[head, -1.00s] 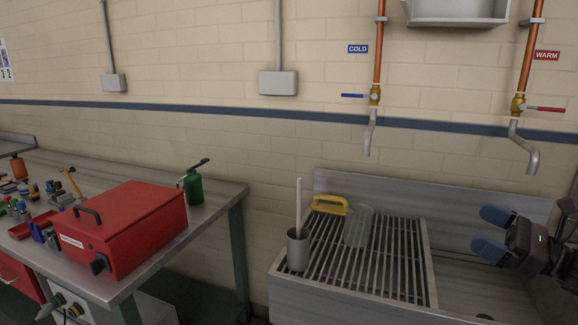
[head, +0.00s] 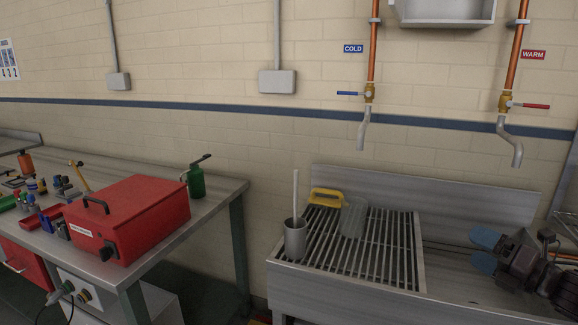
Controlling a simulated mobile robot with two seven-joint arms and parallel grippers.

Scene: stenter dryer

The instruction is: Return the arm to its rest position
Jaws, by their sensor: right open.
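My right gripper (head: 484,250) is at the right edge of the head view, over the right part of the sink unit. Its two blue fingertips point left and are apart, with nothing seen between them. It is to the right of the slatted drain rack (head: 419,262) and clear of the things on it. My left gripper is not in the view.
The rack holds a metal cup (head: 295,241) with a white rod (head: 295,195), a yellow-handled tool (head: 326,197) and a clear beaker (head: 353,218). Cold (head: 363,130) and warm (head: 513,145) spouts hang above. A red box (head: 130,220) stands on the left bench (head: 215,205).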

